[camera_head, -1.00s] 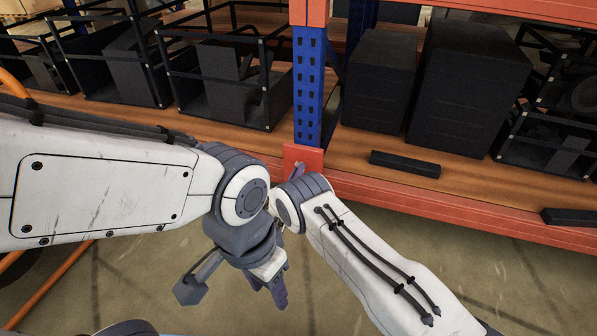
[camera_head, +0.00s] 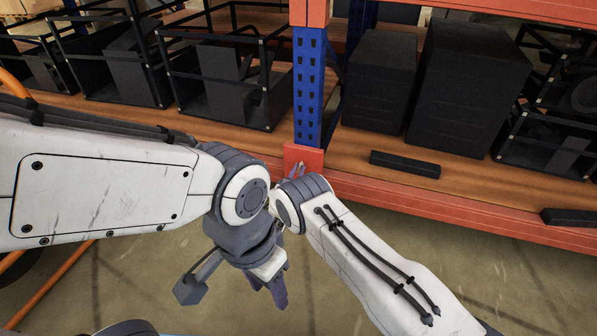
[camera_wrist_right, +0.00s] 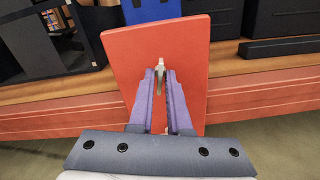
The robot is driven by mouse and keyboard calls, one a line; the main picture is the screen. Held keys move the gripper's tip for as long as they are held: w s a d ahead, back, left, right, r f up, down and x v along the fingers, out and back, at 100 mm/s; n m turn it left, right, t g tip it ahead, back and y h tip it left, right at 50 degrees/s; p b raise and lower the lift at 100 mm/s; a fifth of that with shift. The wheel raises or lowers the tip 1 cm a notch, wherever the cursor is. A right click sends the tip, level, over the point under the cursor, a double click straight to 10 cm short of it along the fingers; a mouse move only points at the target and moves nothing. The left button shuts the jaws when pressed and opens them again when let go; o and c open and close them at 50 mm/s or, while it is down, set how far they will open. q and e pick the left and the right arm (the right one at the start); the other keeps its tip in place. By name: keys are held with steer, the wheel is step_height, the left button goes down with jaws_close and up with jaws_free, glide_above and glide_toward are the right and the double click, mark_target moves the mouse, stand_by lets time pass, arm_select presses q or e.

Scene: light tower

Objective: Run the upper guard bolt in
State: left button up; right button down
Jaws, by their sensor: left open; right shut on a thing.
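A red guard plate (camera_head: 304,158) stands upright at the foot of the blue upright; it fills the middle of the right wrist view (camera_wrist_right: 190,50). My right gripper (camera_wrist_right: 160,82) is in front of the plate, shut on a small pale metal bolt (camera_wrist_right: 159,64) held between its fingertips. The bolt's far end is at the plate's face; I cannot tell how deep it sits. In the head view only the tips of my right gripper (camera_head: 298,171) show above my wrist. My left gripper (camera_head: 270,285) hangs below, open, apart from the plate.
The blue upright (camera_head: 309,95) rises behind the plate. An orange shelf beam (camera_head: 440,203) runs to the right. Black boxes (camera_head: 470,90) and black frames stand on the wooden shelf. A black bar (camera_head: 405,164) lies near its edge. The floor in front is clear.

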steer(key=m, duration=0.7)
steer(key=shift+s+f, duration=0.1)
steer(key=shift+f, duration=0.05)
steer(key=m, duration=0.4)
steer(key=shift+m+p, duration=0.4)
steer(key=m, duration=0.3)
steer(key=shift+m, duration=0.3)
steer(key=m+p, duration=0.1)
steer(key=m, duration=0.2)
steer(key=shift+m, duration=0.4)
steer(key=m, duration=0.3)
steer(key=shift+m+p, duration=0.3)
steer(key=m, duration=0.3)
steer(key=shift+p, duration=0.4)
steer(key=shift+m+p, duration=0.4)
steer(key=shift+m, duration=1.7)
